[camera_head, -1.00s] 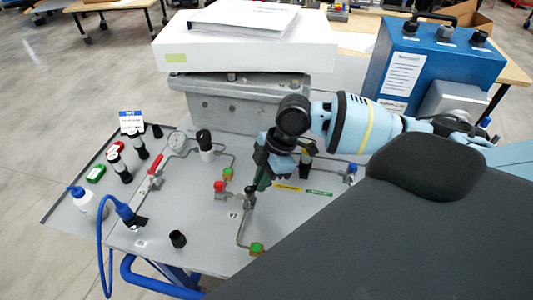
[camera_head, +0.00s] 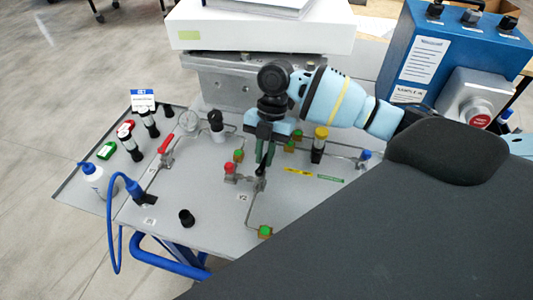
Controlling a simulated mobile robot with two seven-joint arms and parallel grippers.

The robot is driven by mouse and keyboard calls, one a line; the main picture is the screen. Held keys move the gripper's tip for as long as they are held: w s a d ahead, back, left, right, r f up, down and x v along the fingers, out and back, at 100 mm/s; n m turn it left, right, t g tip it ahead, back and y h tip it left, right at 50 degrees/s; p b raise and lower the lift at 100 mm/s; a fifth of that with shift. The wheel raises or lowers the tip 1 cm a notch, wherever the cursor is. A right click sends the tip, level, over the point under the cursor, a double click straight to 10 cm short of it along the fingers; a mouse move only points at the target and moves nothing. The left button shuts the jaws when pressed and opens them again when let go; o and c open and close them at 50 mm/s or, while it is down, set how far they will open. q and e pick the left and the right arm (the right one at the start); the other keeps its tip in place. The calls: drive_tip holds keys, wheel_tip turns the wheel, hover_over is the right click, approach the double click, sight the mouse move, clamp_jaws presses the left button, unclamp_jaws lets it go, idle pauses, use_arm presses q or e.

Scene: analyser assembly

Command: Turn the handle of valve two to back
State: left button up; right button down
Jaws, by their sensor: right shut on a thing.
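Valve two (camera_head: 259,186) is a small fitting in the thin pipework on the grey panel, beside the V2 label (camera_head: 243,197). My right gripper (camera_head: 265,163) reaches down from above with its dark green fingers over this valve. It is shut on the valve's handle, which is mostly hidden between the fingers, so its exact angle is hard to tell. My left gripper is not in view.
A red-capped fitting (camera_head: 229,168) stands just left of the valve. A red lever handle (camera_head: 166,143), a gauge (camera_head: 189,122) and a black-topped cylinder (camera_head: 216,122) are farther left. A yellow-topped cylinder (camera_head: 319,142) stands right of the gripper. The front panel is fairly clear.

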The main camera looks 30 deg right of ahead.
drive_tip(key=shift+w+a+n, duration=0.1)
drive_tip(key=shift+w+n, duration=0.05)
drive_tip(key=shift+n, duration=0.35)
drive_tip(key=shift+h, duration=0.3)
drive_tip(key=c, duration=1.4)
unclamp_jaws()
drive_tip(key=v, duration=0.7)
drive_tip(key=shift+w+r, duration=0.2)
drive_tip(key=shift+r, duration=0.1)
